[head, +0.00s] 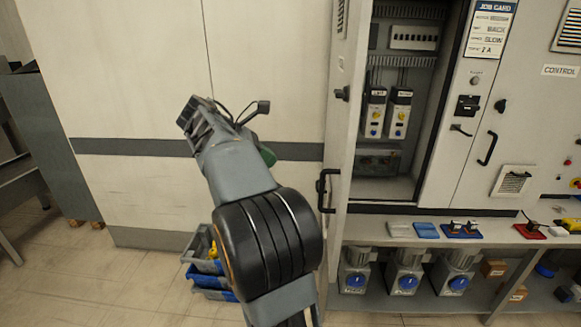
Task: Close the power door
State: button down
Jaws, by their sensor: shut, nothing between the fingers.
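The power door (341,120) stands open at the left side of the grey cabinet. I see it nearly edge-on, swung out toward me. Its black handle (326,190) is on the near part of the door, low down. The open compartment shows two white drive units with yellow dials and a wired panel inside. My gripper (186,112) is in the air in front of the pale wall, well to the left of the door and apart from it. It is shut and empty. My arm covers part of the floor and wall.
A shelf (520,233) below the cabinet holds small blue, grey and red items, with motors (407,272) on the level beneath. Grey and blue bins (203,262) stand on the floor beside my arm. A job card (490,29) hangs right of the compartment. Floor is free at lower left.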

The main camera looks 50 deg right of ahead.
jog(key=s+d+r+x, duration=0.1)
jog(key=r+x, duration=0.1)
jog(key=x, duration=1)
jog(key=shift+d, duration=0.25)
jog(key=shift+s+r, duration=0.15)
jog(key=shift+r, duration=0.05)
